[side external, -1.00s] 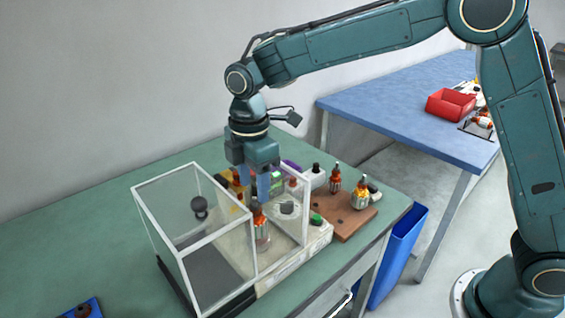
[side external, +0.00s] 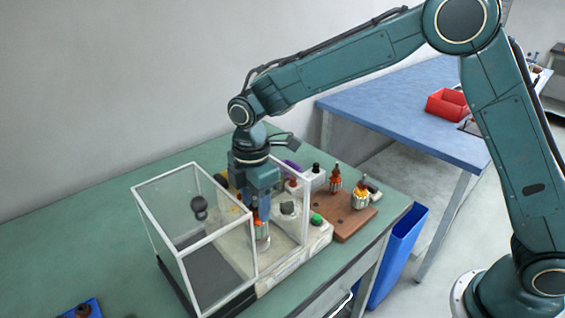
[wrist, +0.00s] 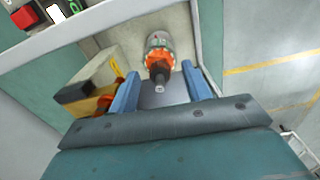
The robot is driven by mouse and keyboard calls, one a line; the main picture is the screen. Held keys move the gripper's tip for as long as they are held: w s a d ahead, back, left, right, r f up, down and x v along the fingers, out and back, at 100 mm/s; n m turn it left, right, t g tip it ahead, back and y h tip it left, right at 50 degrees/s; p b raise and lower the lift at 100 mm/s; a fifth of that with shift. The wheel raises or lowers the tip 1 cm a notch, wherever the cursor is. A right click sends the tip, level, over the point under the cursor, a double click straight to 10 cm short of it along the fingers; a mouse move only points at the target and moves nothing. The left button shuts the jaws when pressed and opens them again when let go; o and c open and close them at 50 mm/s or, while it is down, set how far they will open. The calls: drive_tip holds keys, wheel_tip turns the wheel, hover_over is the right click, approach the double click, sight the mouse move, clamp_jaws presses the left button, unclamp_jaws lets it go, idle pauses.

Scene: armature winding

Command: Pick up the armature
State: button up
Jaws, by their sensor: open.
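The armature (side external: 262,238), with a silver body, orange windings and a dark shaft, stands upright in the machine behind the clear guard. It also shows in the wrist view (wrist: 159,44), with its shaft end towards the camera. My gripper (side external: 257,207) is pointed down just above it, inside the guard. In the wrist view my gripper (wrist: 160,74) is open, with one blue finger on each side of the armature's shaft and orange top. A gap shows on both sides; I cannot tell any contact. The armature's foot is partly hidden in the side view.
The white-framed clear guard (side external: 198,238) surrounds the work area closely. A brown board (side external: 345,222) holds two more armatures (side external: 335,180) (side external: 360,195) at the right. A yellowish block (wrist: 92,78) stands close to my gripper. The green table (side external: 60,220) is mostly clear at left.

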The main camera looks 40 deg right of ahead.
clamp_jaws()
drive_tip(key=shift+r, duration=0.15)
idle(0.4)
wheel_tip(320, 180, up, 20)
idle(0.8)
idle(0.4)
